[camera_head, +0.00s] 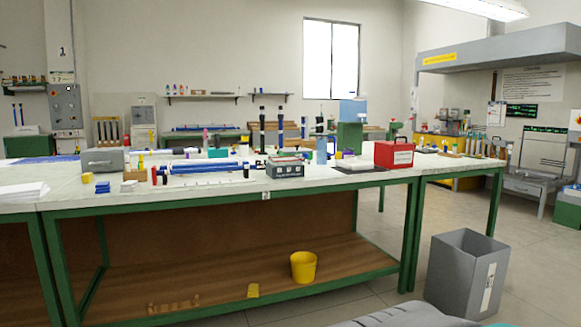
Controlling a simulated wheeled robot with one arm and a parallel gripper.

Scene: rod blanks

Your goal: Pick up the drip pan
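I cannot single out the drip pan for sure. A low, flat dark tray-like thing (357,167) lies on the workbench (250,187), left of the red box, and may be it; it is small in this view and its inside is hard to make out. My gripper is not in view. A grey rounded part at the bottom edge looks like part of my own body.
The crowded workbench holds a red box (394,154), a grey-green box (285,168), blue rods (205,167) and a grey case (103,161). A yellow bucket (303,267) stands on the lower shelf. A grey bin (467,275) stands on the floor at right.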

